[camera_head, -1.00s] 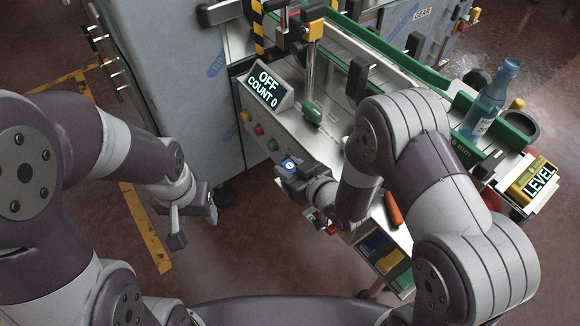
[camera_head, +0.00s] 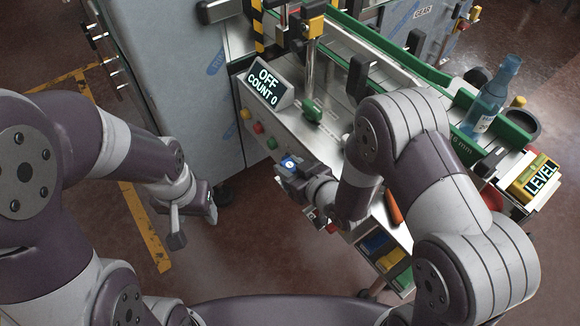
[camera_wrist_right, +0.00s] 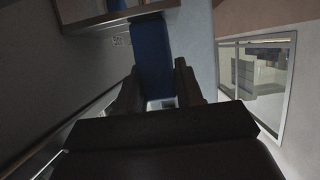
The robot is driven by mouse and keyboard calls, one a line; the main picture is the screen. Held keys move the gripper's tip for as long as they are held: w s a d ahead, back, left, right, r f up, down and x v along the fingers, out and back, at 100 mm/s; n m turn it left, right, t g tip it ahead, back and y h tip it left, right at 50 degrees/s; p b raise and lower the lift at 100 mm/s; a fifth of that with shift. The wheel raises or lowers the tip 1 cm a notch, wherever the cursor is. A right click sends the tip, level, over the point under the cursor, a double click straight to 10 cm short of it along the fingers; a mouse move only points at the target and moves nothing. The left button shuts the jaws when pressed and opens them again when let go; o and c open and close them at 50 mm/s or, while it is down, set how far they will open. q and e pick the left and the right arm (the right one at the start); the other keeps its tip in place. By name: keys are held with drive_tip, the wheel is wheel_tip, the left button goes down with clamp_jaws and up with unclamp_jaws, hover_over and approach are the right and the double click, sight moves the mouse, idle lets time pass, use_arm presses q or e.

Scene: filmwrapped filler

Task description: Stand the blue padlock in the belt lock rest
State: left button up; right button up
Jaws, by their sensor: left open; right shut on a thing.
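My right gripper (camera_head: 291,176) is beside the near side of the machine, below the OFF / COUNT 0 display. In the right wrist view its two dark fingers (camera_wrist_right: 157,84) stand on either side of a blue, block-shaped thing, apparently the blue padlock (camera_wrist_right: 151,50). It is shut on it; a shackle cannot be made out. In the head view the gripper hides most of what it holds. My left gripper (camera_head: 193,221) is open and empty, low over the floor at the left. I cannot pick out the belt lock rest for sure in either view.
The conveyor machine has a display (camera_head: 268,86), coloured buttons and a green knob (camera_head: 312,111). A blue bottle (camera_head: 490,100) stands by the green rail. A yellow LEVEL box (camera_head: 533,180) is at the right. Floor at the left is clear.

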drive_tip(key=o, duration=1.2)
drive_tip(key=shift+f, duration=0.1)
